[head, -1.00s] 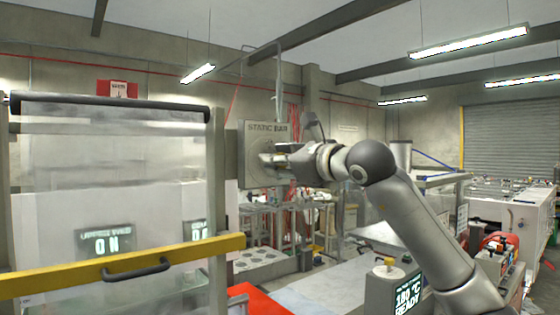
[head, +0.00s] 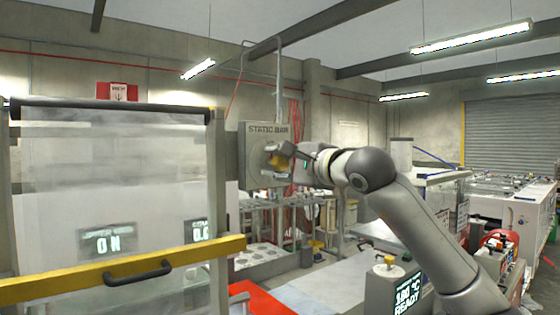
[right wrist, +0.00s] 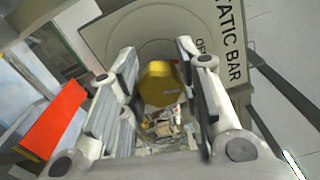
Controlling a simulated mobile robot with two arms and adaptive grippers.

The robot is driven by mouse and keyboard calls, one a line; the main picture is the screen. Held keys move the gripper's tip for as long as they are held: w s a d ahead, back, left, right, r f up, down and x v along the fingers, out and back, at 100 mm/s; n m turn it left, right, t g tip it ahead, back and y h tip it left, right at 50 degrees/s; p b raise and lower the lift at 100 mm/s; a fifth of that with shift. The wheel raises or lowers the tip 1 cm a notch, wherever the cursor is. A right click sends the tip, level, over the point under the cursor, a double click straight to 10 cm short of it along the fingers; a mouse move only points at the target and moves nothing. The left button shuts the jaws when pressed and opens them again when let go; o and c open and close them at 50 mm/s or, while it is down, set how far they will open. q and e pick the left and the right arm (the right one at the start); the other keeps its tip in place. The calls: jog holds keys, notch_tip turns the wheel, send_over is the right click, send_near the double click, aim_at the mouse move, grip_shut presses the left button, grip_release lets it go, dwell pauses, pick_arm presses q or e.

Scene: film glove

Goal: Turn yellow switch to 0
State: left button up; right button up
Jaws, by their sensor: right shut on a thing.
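The yellow switch (head: 279,161) is on the grey panel (head: 250,139) marked STATIC BAR, right of the film frame. My right gripper (head: 283,157) reaches it from the right and is shut on it. In the right wrist view the switch (right wrist: 161,84) shows between the two fingers (right wrist: 157,82), in front of the tilted panel (right wrist: 110,38). Part of the word beginning OF shows on the panel there; the 0 mark is not readable. My left gripper is not in view.
The film frame with its yellow bar (head: 120,268) and black handle (head: 138,273) stands at the left. A display (head: 107,244) behind it reads ON. A heater display (head: 407,294) with a yellow knob (head: 388,262) stands below my right arm.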

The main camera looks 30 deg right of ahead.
jog(key=shift+n, duration=1.1)
jog(key=shift+f, duration=0.1)
jog(key=o, duration=1)
jog(key=shift+s, duration=0.15)
jog(key=shift+s+d, duration=0.2)
jog(key=shift+s, duration=2.75)
jog(key=shift+s+d, duration=0.2)
jog(key=shift+s, duration=2.75)
